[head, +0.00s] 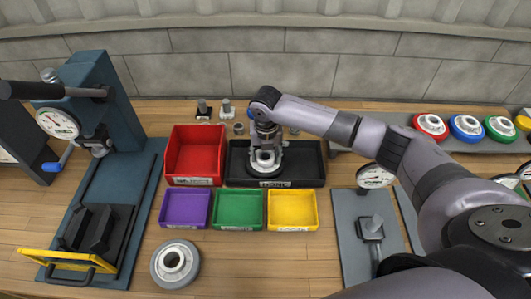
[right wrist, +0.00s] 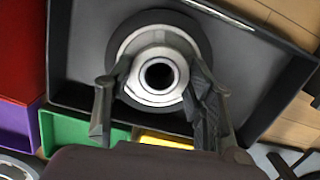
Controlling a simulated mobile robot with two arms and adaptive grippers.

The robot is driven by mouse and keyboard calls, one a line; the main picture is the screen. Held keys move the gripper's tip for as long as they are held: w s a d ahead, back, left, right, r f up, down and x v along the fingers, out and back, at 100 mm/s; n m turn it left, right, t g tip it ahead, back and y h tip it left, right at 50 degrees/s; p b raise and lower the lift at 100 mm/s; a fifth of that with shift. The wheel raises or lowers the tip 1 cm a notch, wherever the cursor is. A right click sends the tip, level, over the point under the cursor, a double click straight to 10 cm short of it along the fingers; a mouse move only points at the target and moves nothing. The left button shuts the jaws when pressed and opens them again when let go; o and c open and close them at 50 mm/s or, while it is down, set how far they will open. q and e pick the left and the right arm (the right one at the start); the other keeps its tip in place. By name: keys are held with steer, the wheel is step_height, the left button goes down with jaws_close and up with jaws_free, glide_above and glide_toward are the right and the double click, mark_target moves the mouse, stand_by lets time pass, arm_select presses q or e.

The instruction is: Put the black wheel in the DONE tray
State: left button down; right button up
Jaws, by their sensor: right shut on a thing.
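The black wheel (head: 266,160) has a pale metal hub and is in or just over the black tray (head: 308,165) at the middle of the table. I cannot tell whether the wheel touches the tray floor. My left gripper is not in view.
A red bin (head: 195,150) stands left of the tray. Purple (head: 184,209), green (head: 238,210) and yellow (head: 291,210) bins sit in front. A grey wheel (head: 175,264) lies near the front. A blue press (head: 95,100) stands left. Several coloured wheels (head: 466,127) line the right shelf.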

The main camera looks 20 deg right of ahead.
steer(key=o, duration=1.6)
steer(key=shift+o, duration=0.2)
step_height(320, 180, up, 12)
steer(key=s+b, duration=0.1)
steer(key=shift+s+a, duration=0.2)
steer(key=shift+a, duration=0.05)
